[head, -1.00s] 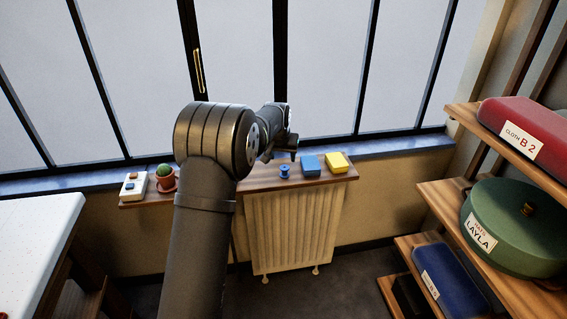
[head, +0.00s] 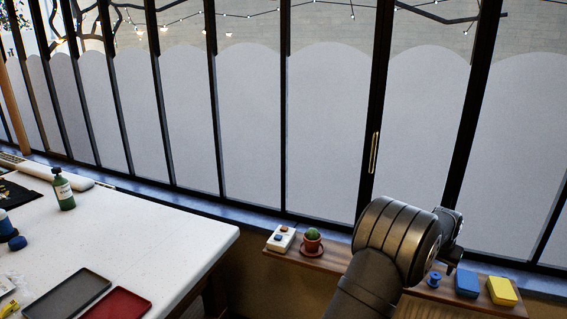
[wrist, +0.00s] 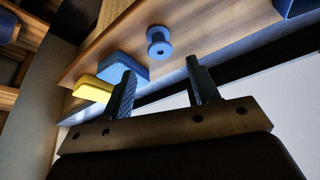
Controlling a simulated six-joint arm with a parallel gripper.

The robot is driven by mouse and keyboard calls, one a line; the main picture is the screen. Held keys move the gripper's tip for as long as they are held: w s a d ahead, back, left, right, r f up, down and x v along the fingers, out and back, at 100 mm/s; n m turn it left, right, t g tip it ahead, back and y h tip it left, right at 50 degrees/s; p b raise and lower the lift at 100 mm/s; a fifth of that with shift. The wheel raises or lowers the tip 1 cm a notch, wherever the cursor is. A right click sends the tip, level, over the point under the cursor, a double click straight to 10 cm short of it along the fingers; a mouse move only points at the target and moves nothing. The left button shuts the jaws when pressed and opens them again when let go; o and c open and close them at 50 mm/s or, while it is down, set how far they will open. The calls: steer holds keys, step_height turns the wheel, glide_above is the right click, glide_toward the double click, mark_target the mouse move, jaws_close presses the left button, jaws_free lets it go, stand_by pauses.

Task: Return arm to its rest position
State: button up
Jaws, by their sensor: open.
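My arm (head: 385,250) rises from the bottom of the head view and bends at a dark ribbed joint, over the wooden shelf by the window. My gripper (wrist: 160,80) shows in the wrist view with its two dark fingers apart and nothing between them. In the head view the gripper end is mostly hidden behind the joint. A blue spool (wrist: 159,42) stands on the shelf beyond the fingers, apart from them. It also shows in the head view (head: 434,279), just right of my arm.
A white table (head: 160,235) at left holds a green bottle (head: 63,190), a grey tray (head: 68,299) and a red tray (head: 118,304).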

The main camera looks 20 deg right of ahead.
mark_target(436, 275)
steer(key=x, duration=0.7)
steer(key=shift+w+d+f, duration=0.1)
steer(key=shift+d+f, duration=0.15)
steer(key=shift+f, duration=0.1)
steer(key=shift+r, duration=1.4)
steer(key=shift+a, duration=0.1)
